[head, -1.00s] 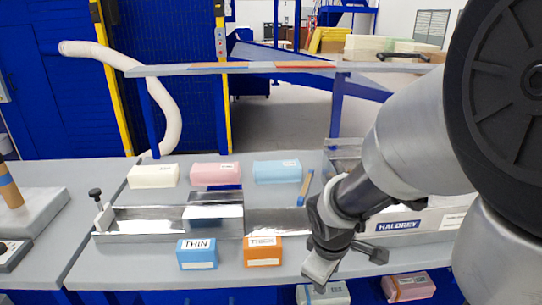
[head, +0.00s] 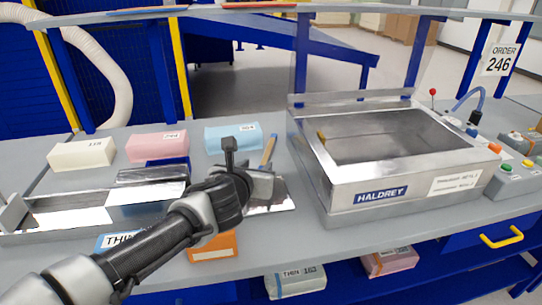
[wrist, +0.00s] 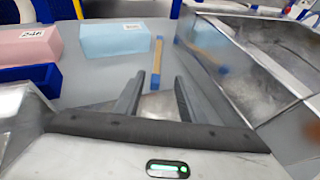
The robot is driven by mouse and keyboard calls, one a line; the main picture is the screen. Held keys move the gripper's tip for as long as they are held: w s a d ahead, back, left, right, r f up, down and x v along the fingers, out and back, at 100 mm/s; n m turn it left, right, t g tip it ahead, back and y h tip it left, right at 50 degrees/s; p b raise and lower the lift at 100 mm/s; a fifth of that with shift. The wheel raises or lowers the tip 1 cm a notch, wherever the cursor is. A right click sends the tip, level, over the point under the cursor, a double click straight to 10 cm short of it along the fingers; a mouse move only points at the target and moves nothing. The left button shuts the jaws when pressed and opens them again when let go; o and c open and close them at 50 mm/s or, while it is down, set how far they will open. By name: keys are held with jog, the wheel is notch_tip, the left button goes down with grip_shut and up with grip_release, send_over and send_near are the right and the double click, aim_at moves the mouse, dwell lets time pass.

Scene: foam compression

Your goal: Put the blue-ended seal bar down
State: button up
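The seal bar (head: 268,150) is a thin tan strip with blue at its end, lying on the bench between the light blue foam block and the steel machine. In the wrist view the seal bar (wrist: 157,58) lies beyond my fingertips, roughly ahead of the gap between them. A similar blue-ended strip to its right looks like its reflection in the machine's shiny side. My gripper (wrist: 157,90) is open, its two fingers apart with nothing between them. In the head view my gripper (head: 250,168) is just on the near side of the bar.
The HALDREY machine (head: 375,193) stands open close on the right. White (head: 82,154), pink (head: 157,146) and light blue (head: 233,136) foam blocks lie along the back left. An orange box (head: 212,248) and a shiny steel fixture (head: 85,205) are near my arm.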

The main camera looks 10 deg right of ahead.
jog(key=shift+w+f, duration=0.15)
jog(key=shift+w, duration=0.2)
jog(key=b, duration=0.3)
send_near(268, 152)
jog(key=x, duration=0.3)
jog(key=shift+d+f, duration=0.1)
jog(key=shift+f, duration=0.15)
jog(key=shift+b+x, duration=1)
jog(key=shift+x, duration=2.05)
jog(key=shift+w+r, duration=0.15)
jog(key=shift+r, duration=0.05)
jog(key=shift+c, duration=0.3)
grip_shut()
